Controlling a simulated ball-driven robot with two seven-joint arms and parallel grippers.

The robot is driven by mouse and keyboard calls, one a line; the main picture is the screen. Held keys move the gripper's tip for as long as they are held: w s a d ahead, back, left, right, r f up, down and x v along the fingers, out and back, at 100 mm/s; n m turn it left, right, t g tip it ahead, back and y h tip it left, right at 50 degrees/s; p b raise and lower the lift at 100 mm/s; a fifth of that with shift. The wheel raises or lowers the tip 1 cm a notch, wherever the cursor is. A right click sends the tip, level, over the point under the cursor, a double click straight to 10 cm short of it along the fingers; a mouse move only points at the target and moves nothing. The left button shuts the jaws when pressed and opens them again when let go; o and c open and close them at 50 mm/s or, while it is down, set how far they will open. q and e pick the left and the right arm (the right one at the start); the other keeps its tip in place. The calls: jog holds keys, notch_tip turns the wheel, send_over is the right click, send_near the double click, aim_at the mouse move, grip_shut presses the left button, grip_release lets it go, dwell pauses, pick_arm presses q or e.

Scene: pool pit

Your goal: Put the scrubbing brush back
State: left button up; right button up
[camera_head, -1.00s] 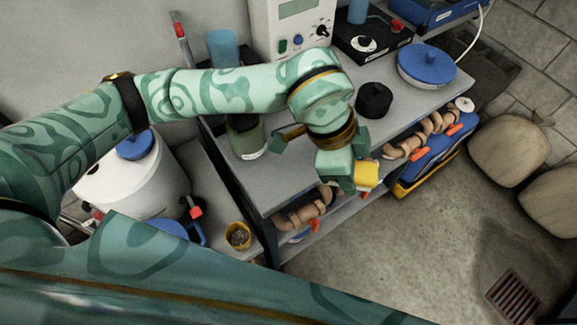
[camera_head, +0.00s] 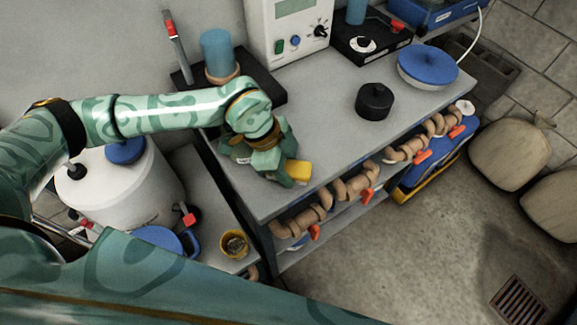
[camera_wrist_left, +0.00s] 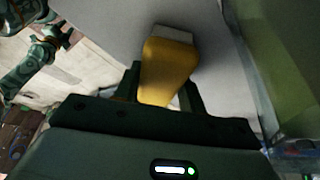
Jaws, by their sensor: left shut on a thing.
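The scrubbing brush is a yellow block (camera_head: 298,170) with a pale end, held in my left gripper (camera_head: 287,176). In the left wrist view the yellow brush (camera_wrist_left: 168,68) sits between the two dark fingers, with its whitish end pointing away from the palm. My left gripper is shut on it, over the left part of the grey bench top (camera_head: 320,140). I cannot tell whether the brush touches the bench.
A black knobbed weight (camera_head: 374,101) and a blue-lidded dish (camera_head: 428,66) stand on the bench to the right. A blue cylinder on a dark tray (camera_head: 262,90) stands behind. A yellow cup (camera_head: 234,244) is on the lower surface at left. The bench middle is clear.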

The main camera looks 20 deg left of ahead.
pick_arm(q)
jog(key=shift+f, duration=0.1)
jog(key=o, duration=0.9)
jog(key=shift+o, duration=0.2)
jog(key=p+v, duration=0.2)
jog(key=v, duration=0.9)
jog(key=shift+r, duration=0.3)
jog(key=shift+a+r, duration=0.15)
jog(key=shift+r, duration=0.2)
